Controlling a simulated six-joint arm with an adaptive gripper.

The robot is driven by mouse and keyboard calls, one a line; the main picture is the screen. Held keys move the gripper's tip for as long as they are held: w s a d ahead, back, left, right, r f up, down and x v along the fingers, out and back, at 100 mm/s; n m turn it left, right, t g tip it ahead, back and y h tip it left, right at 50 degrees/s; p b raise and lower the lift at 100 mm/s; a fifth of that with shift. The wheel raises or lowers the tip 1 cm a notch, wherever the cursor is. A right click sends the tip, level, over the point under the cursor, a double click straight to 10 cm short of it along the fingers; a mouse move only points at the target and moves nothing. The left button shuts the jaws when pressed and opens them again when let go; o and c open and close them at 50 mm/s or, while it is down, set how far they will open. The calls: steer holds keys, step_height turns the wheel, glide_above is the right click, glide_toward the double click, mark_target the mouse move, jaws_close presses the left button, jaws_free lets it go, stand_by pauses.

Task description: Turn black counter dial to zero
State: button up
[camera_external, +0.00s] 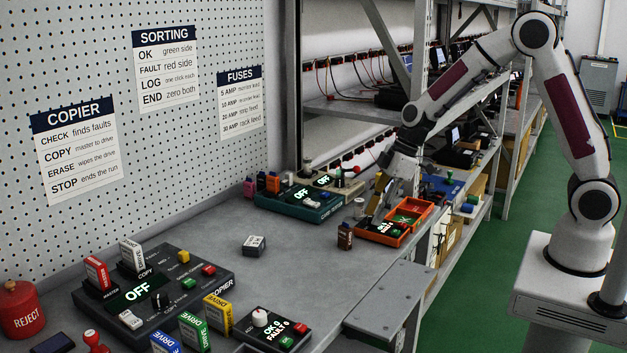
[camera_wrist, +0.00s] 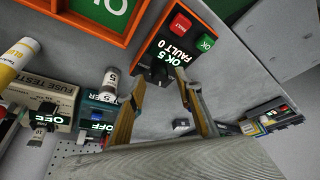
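The black dial (camera_wrist: 158,72) sits on a dark counter box (camera_wrist: 182,40) whose display reads OK 5 and FAULT 0. The box also has a red button (camera_wrist: 181,23) and a green OK button (camera_wrist: 206,43). My gripper (camera_wrist: 160,85) is open in the wrist view, with one finger on either side of the dial and a gap visible around it. In the external view my gripper (camera_external: 379,203) points down over the counter box (camera_external: 383,229) at the near end of the orange tray. The dial is hard to make out there.
An orange tray with red and green compartments (camera_external: 410,210) adjoins the counter. A teal tester (camera_external: 300,204) lies farther left. A second counter with a white dial (camera_external: 272,329) reads OK 0, FAULT 0. Mid-bench is mostly clear.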

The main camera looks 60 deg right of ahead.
steer(key=shift+w+f, duration=0.1)
steer(key=shift+f, duration=0.2)
jaws_close()
steer(key=shift+a+m+t+h, duration=0.1)
steer(key=shift+m+t+h, duration=0.3)
steer(key=shift+m, duration=0.95)
steer(key=shift+a+m+t+h, duration=0.15)
steer(key=shift+m+h, duration=0.35)
steer(key=shift+m, duration=0.85)
steer(key=shift+a+m+h, duration=0.1)
steer(key=shift+m+h, duration=0.9)
steer(key=shift+m, duration=1.6)
jaws_free()
steer(key=shift+r, duration=0.1)
